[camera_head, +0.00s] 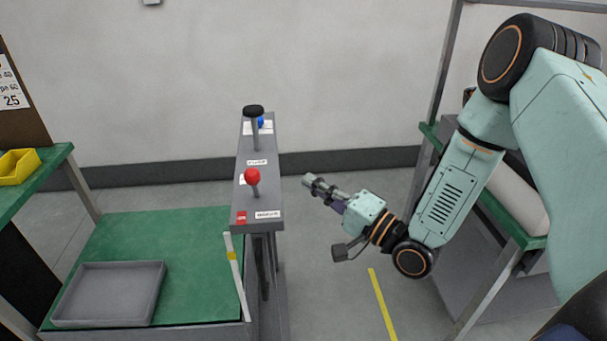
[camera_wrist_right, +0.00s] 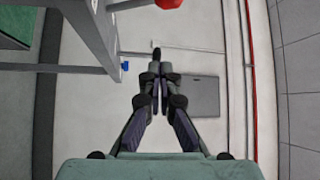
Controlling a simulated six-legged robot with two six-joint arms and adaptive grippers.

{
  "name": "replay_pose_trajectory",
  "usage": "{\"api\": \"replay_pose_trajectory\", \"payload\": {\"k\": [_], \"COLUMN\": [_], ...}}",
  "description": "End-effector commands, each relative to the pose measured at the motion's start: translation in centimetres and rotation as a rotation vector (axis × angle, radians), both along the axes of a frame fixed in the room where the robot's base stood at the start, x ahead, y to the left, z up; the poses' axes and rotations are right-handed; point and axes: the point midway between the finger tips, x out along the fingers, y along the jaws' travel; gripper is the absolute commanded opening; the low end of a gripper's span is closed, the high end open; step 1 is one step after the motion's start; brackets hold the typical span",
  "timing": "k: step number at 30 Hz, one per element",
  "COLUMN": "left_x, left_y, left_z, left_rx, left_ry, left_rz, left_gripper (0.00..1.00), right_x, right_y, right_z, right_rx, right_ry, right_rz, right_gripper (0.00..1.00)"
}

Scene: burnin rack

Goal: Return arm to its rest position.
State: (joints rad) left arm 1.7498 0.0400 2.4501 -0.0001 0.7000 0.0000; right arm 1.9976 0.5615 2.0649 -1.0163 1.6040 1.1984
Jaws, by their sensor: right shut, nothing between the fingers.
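My right arm (camera_head: 460,190) comes in from the right in the head view and reaches down toward the middle. Its gripper (camera_head: 309,181) hangs in free space to the right of the grey lever stand, pointing left and apart from it. In the right wrist view the gripper's fingertips (camera_wrist_right: 158,82) meet, with nothing between them. My left gripper is not in the head view.
The grey stand (camera_head: 242,190) carries a red-knobbed lever (camera_head: 253,177) and a black-topped lever (camera_head: 254,111). A grey tray (camera_head: 158,295) lies on the green bench (camera_head: 195,240). A yellow bin (camera_head: 18,167) is at left. Floor right of the stand is clear.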

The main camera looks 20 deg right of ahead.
Motion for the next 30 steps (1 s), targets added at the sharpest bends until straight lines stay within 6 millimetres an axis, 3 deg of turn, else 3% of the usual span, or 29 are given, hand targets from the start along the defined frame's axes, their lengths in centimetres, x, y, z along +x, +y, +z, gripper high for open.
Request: {"api": "replay_pose_trajectory", "payload": {"k": [18,22,26,30], "left_x": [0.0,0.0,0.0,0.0], "left_y": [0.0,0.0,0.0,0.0], "left_z": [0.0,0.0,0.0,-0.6], "left_rx": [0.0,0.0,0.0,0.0], "left_ry": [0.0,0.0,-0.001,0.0], "left_rz": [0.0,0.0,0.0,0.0], "left_gripper": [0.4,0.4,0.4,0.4], "right_x": [-0.2,-0.2,0.0,-2.8], "right_y": [-0.4,-0.3,-1.1,-0.8], "right_z": [-0.1,-0.7,-4.4,-12.0], "right_rx": [-0.002,-0.08,-0.326,-0.668], "right_ry": [-0.002,-0.015,0.059,0.27], "right_rz": [0.0,-0.012,-0.081,-0.07], "right_gripper": [0.0,0.0,0.0,0.0]}}
